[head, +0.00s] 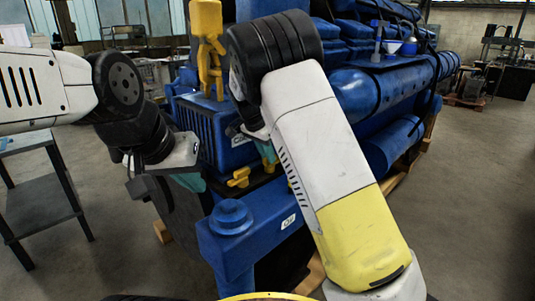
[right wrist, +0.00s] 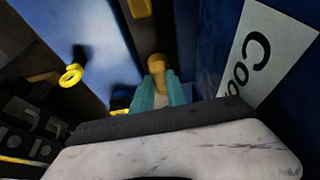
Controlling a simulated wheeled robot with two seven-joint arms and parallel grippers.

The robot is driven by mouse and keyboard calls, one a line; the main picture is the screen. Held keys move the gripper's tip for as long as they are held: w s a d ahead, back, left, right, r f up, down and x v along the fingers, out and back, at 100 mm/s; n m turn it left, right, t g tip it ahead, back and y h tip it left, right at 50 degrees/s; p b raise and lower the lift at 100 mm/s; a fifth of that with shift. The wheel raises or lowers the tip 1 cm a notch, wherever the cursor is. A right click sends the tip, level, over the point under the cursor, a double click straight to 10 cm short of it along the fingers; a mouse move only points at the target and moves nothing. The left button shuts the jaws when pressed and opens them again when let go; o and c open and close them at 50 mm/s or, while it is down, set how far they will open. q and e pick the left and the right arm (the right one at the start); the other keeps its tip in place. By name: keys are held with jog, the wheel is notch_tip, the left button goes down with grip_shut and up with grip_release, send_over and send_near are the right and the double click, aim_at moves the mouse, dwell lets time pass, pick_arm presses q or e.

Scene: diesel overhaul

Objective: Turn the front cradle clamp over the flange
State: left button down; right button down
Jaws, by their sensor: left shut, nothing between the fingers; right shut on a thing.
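My right gripper (head: 268,152) reaches down beside the blue engine, its fingers partly behind my own wrist. The right wrist view shows its teal fingertips (right wrist: 160,92) shut on a yellow-orange part (right wrist: 158,70), which I take to be the front cradle clamp. Its lower end is hidden between the fingers, and I cannot tell how it sits against the flange. A second yellow piece (head: 238,178) stands to the left of the right gripper, on the blue structure. My left gripper (head: 190,182) is shut and empty, left of the engine front, its teal fingertips partly hidden.
The blue engine (head: 350,92) fills the middle and back. A blue post with a round cap (head: 231,215) stands in front. A yellow bracket (head: 207,45) rises at the top. A grey table (head: 38,142) is at the left.

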jog(key=n, duration=0.1)
jog(key=n+y, duration=0.1)
jog(key=n, duration=0.2)
jog(key=shift+s+d+r+t, duration=0.1)
jog(key=shift+d+t, duration=0.15)
jog(key=shift+t, duration=0.15)
jog(key=n, duration=0.1)
jog(key=n+y, duration=0.1)
jog(key=n, duration=0.1)
jog(key=n+y, duration=0.1)
jog(key=shift+d+n+t, duration=0.3)
jog(key=n+y, duration=0.1)
jog(key=n, duration=0.3)
jog(key=shift+d+n+y, duration=0.2)
jog(key=shift+n+y, duration=0.1)
jog(key=shift+y, duration=0.1)
jog(key=shift+d+n+g+y, duration=0.1)
jog(key=shift+n+g+y, duration=0.55)
jog(key=shift+n, duration=1.35)
jog(key=c, duration=1.3)
grip_release()
